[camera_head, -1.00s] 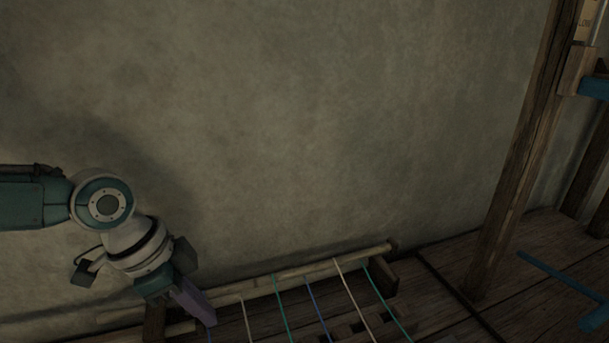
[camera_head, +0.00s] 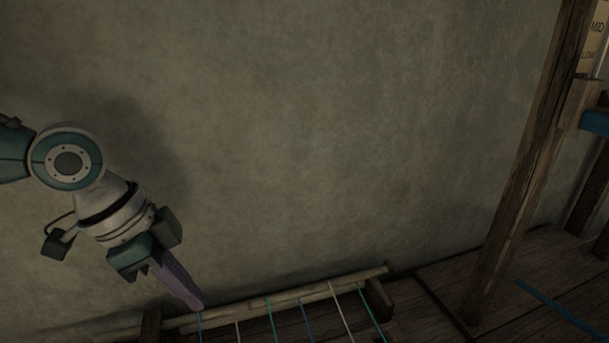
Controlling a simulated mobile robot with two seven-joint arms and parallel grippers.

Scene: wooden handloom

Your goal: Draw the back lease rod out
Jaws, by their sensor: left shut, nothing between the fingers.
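A pale wooden rod (camera_head: 290,297) lies slanted along the bottom of the head view, its right end near a dark wooden block. Several coloured warp threads run from it down out of the frame. I cannot tell whether this is the back lease rod. My left gripper (camera_head: 195,304) comes in from the left with its purple fingers pointing down and right. It is shut and empty, its tips close to the rod's left part; whether they touch it I cannot tell. My right gripper is out of view.
The rod's right end is by a dark wooden block (camera_head: 379,299). A tall wooden post (camera_head: 523,170) stands at the right, with a blue bar (camera_head: 555,306) low beside it. A plain plaster wall (camera_head: 330,130) fills the back. The space above the rod is clear.

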